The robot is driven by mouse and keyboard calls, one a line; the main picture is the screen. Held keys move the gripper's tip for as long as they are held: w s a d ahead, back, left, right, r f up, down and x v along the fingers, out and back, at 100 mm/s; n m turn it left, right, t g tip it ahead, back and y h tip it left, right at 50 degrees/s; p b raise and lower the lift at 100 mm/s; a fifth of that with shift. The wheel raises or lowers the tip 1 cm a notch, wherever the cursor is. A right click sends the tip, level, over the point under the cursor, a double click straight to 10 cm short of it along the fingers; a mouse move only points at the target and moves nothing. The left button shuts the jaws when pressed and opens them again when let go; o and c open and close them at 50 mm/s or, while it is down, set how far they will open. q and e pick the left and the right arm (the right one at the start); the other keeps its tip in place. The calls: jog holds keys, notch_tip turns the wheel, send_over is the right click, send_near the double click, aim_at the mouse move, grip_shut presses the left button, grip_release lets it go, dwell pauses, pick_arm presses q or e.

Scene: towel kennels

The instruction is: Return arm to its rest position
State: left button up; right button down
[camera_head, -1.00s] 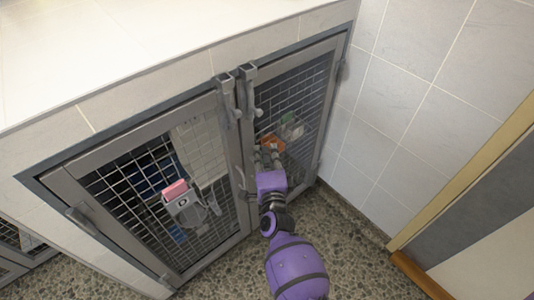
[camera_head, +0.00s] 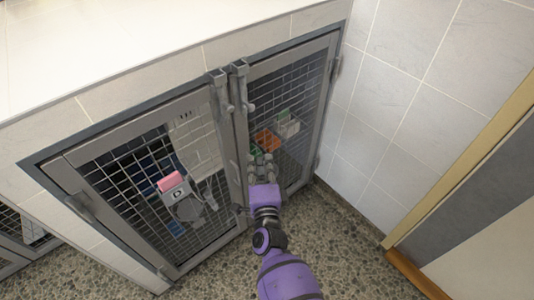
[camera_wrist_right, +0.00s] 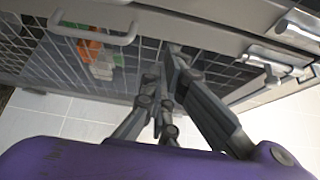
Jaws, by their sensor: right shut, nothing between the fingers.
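My right arm is purple and comes up from the bottom of the head view. Its right gripper (camera_head: 262,163) is shut and empty in front of the right kennel door (camera_head: 289,107), near that door's left edge. The shut fingers also show in the right wrist view (camera_wrist_right: 160,95), with the mesh door and its handle (camera_wrist_right: 92,32) beyond them. I cannot tell whether the fingertips touch the mesh. My left gripper is not in view.
The left kennel door (camera_head: 140,180) is shut, with a pink item and a grey holder (camera_head: 178,199) at its mesh. Orange and white items (camera_head: 287,126) show behind the right door. Latches (camera_head: 229,90) sit between the doors. A tiled wall (camera_head: 405,110) stands right; the speckled floor (camera_head: 345,255) is clear.

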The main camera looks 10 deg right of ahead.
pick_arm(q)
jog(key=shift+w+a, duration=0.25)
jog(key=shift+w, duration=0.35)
pick_arm(e)
jog(key=shift+s+a+f, duration=0.1)
jog(key=shift+s+a, duration=1.85)
jog(key=shift+a, duration=0.25)
